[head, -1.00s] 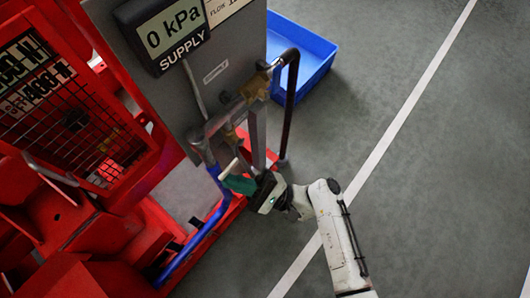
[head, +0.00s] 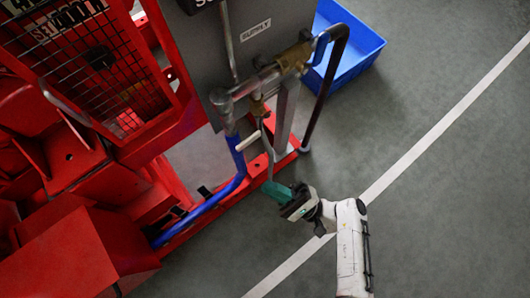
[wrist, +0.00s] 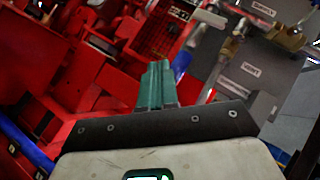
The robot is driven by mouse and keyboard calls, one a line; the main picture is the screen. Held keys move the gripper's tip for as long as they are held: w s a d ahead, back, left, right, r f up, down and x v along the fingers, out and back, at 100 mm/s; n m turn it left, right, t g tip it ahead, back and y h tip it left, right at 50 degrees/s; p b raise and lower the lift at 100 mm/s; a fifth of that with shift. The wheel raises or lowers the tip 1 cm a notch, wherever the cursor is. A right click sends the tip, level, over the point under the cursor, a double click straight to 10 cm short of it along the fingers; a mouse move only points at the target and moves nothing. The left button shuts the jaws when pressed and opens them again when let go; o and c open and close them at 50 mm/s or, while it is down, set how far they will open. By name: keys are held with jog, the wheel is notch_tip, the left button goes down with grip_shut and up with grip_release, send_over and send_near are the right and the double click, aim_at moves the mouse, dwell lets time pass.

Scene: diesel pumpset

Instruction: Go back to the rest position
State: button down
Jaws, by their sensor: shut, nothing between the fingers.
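My gripper (head: 272,187) is in the head view, at the end of my white arm, low in front of the red pumpset. Its green fingers are together and hold nothing. In the wrist view the gripper (wrist: 160,65) shows as closed green fingers pointing at the red machine. In the head view it is close to the front edge of the red base, below the grey supply panel (head: 275,60); whether it touches anything there I cannot tell.
Brass and grey pipework (head: 262,82) stands on the panel, with a white-handled valve (head: 248,141) below. A blue hose (head: 226,188) runs along the red frame. A red mesh guard (head: 100,65) is at left. A blue bin (head: 343,50) stands behind. The grey floor at right is clear.

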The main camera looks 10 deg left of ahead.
jog(key=shift+s+d+f, duration=0.25)
jog(key=shift+d+f, duration=0.05)
jog(key=shift+f, duration=0.1)
dwell(0.3)
jog(key=s+d+f+n+g+h, duration=0.5)
jog(key=s+d+f+n+h, duration=0.3)
jog(key=h, duration=0.4)
jog(key=d+r+n+t+h, duration=0.15)
jog(key=d+r+h, duration=0.35)
jog(key=d, duration=0.5)
jog(key=d+r+m+t+h, duration=0.1)
jog(key=d+r+t+h, duration=0.1)
jog(key=d+h, duration=0.75)
notch_tip(320, 180, up, 27)
jog(key=d+y+p, duration=0.1)
jog(key=y+p, duration=0.1)
jog(key=p, duration=2.4)
jog(key=shift+d, duration=0.25)
jog(key=shift+n, duration=0.25)
